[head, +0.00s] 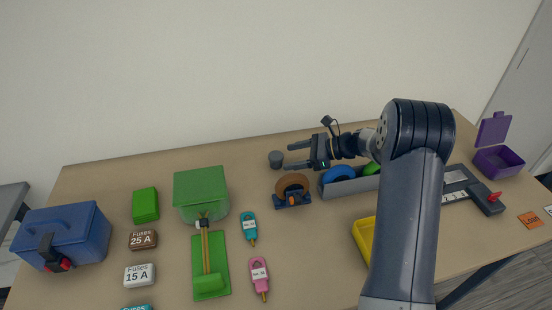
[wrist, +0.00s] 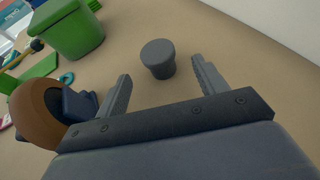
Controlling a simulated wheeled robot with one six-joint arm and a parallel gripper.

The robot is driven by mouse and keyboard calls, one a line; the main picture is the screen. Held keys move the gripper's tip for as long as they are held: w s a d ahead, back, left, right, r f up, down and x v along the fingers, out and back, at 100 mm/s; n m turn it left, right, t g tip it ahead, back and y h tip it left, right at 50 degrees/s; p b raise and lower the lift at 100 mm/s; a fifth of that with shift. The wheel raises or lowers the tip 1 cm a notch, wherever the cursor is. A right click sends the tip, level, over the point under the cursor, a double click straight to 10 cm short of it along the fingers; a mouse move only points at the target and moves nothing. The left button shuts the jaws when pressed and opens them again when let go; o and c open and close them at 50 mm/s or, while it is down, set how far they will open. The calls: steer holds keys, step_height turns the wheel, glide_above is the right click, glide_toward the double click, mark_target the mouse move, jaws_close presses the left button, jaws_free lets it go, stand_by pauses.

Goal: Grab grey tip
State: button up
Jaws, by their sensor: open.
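The grey tip (head: 275,159) is a small round grey piece standing on the table, wider at its top. In the wrist view the grey tip (wrist: 158,58) stands just ahead of and between the lines of my two fingers. My gripper (head: 287,156) is open and empty, pointing left towards the tip in the head view. In the wrist view the fingertips of my gripper (wrist: 160,70) lie on either side of the tip, and I see no contact.
A brown tape roll on a blue dispenser (head: 292,190) stands close to my gripper. A green box (head: 201,194) is to the left of the tip. A grey tray (head: 350,187) with blue and green items lies under my arm. Bare table surrounds the tip.

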mark_target(280, 158)
steer(key=x, duration=0.5)
steer(key=shift+c, duration=0.6)
steer(key=c, duration=0.9)
steer(key=shift+r, duration=0.1)
steer(key=shift+c, duration=0.2)
